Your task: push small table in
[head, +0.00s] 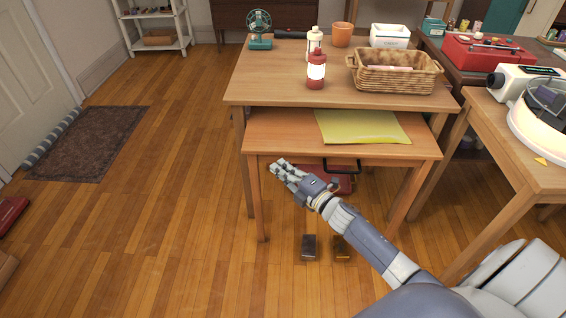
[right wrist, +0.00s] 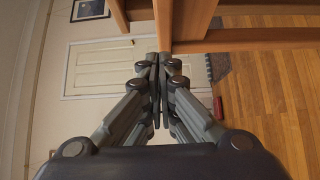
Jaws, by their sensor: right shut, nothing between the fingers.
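The small wooden table (head: 285,138) stands partly beneath a larger wooden table (head: 290,88), its front part sticking out toward me. A yellow-green folder (head: 360,127) lies on its top. My right gripper (head: 279,168) is shut and empty, just below the small table's front edge near its left front leg (head: 258,195). In the right wrist view the closed fingertips (right wrist: 159,62) overlap the table's wood (right wrist: 187,25); I cannot tell whether they touch it. My left gripper is not in view.
The larger table holds a fan (head: 260,28), two lanterns (head: 316,70), a pot (head: 342,34) and a wicker basket (head: 395,72). A red case (head: 342,184) and two dark blocks (head: 309,247) lie on the floor below. Another table (head: 535,175) stands right.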

